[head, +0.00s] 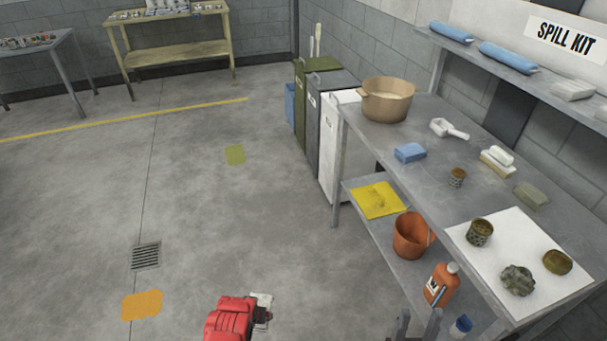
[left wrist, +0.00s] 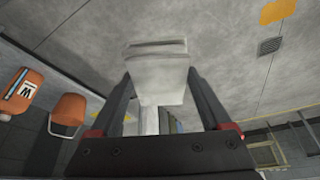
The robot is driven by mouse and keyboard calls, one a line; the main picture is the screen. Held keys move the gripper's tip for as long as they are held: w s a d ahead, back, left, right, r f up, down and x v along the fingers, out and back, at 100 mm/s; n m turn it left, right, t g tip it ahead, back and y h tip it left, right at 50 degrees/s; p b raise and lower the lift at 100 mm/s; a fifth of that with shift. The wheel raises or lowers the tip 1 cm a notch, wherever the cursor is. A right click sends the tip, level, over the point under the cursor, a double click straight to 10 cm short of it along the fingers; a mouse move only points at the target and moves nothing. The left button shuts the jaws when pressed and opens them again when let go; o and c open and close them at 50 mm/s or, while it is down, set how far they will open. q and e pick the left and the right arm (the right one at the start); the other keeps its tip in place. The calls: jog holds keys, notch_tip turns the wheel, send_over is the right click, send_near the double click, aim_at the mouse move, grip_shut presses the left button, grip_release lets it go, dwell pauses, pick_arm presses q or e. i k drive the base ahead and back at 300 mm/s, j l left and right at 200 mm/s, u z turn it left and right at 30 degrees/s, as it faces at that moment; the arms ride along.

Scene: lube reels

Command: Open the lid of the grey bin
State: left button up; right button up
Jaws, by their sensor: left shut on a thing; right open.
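The grey bin (head: 313,130) stands against the wall between a green bin (head: 300,110) and a white bin (head: 333,150). Its lid (head: 335,80) looks shut, with a small handle on top; its right side is largely hidden by the white bin. My left gripper (head: 263,312) is low over the open floor, well apart from the bin. It is shut on a pale scoop-like thing (left wrist: 158,75), which fills the space between the fingers in the left wrist view. My right gripper (head: 418,325) is open and empty at the bottom edge, beside the bench; only its dark fingers show.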

aim_at(339, 78)
jog(key=i+j, duration=0.2)
jog(key=i, duration=0.3)
jog(key=i+j, duration=0.25)
jog(key=i, duration=0.2)
jog(key=i+j, duration=0.2)
jog(key=i, duration=0.3)
jog(key=i+j, duration=0.2)
jog(key=i, duration=0.25)
